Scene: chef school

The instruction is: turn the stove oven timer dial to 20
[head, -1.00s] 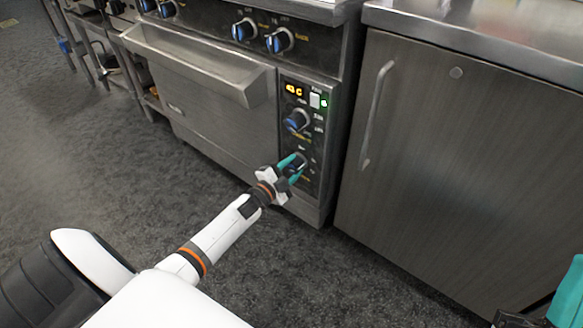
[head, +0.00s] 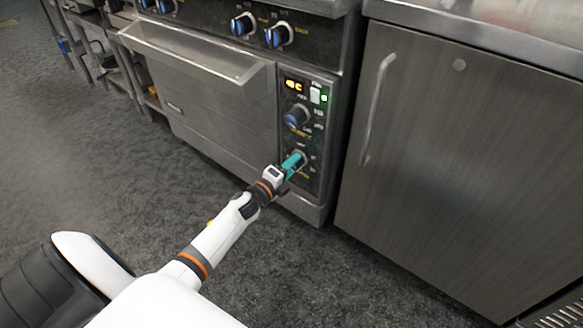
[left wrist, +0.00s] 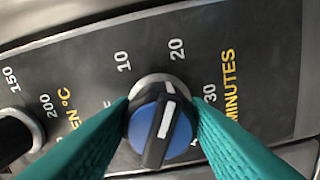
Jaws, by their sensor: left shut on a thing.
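The oven timer dial (left wrist: 160,132) has a blue face and a black grip bar with a white line. In the left wrist view the line points up and slightly right, close to the printed 20 (left wrist: 177,50) and right of the 10 (left wrist: 122,62). My left gripper (left wrist: 162,120) is shut on the dial, with one teal finger on each side of it. In the head view the left gripper (head: 293,163) is at the lower dial of the oven's control panel (head: 318,140) and covers part of it. My right gripper is not in view.
The oven door handle (head: 190,58) juts out at left. A cabinet (head: 460,160) with a vertical handle stands at right. The grey floor is clear at left.

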